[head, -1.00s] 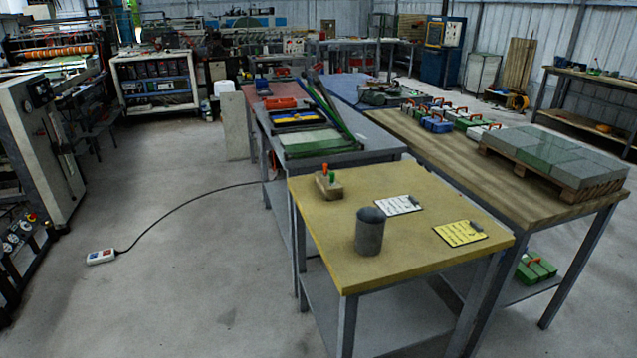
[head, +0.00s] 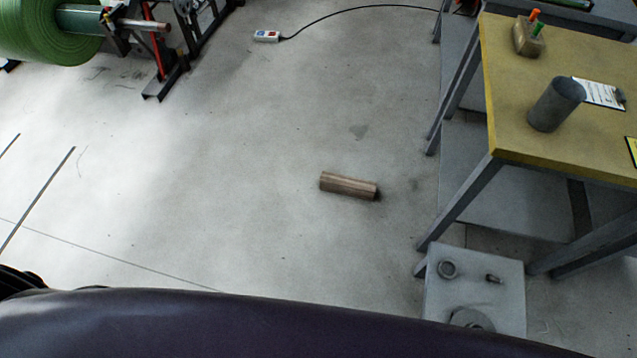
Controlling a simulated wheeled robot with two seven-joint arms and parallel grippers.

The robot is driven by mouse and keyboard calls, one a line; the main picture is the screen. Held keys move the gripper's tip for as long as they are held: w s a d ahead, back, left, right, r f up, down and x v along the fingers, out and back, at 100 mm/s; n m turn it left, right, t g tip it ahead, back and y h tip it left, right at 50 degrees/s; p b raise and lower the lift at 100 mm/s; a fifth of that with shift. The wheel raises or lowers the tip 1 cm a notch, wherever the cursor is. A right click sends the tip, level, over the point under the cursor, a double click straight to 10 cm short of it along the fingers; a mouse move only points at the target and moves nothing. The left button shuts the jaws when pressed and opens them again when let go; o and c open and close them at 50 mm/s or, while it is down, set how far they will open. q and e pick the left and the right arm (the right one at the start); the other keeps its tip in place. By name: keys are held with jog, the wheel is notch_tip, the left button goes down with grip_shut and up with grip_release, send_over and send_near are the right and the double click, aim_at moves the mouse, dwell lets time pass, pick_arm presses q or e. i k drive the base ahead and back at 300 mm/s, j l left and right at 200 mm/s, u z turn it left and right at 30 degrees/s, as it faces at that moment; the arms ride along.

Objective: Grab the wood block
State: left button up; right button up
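A brown wood block (head: 348,186) lies on the grey concrete floor near the middle of the head view. It is long and lies on its side, its right end a little lower in the picture. Nothing touches it. Neither of my grippers shows in the head view, so I cannot see how they stand relative to the block.
A yellow-topped table (head: 540,135) stands at the right with a grey cylinder (head: 557,104) on it. A low grey plate (head: 500,290) with metal parts is below it. A green roll machine (head: 50,35) is upper left. A power strip (head: 267,36) lies behind. Floor around the block is clear.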

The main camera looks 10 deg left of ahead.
aim_at(364, 189)
jog(key=i+j+z, duration=0.45)
jog(key=i+j, duration=0.5)
jog(key=j, duration=0.1)
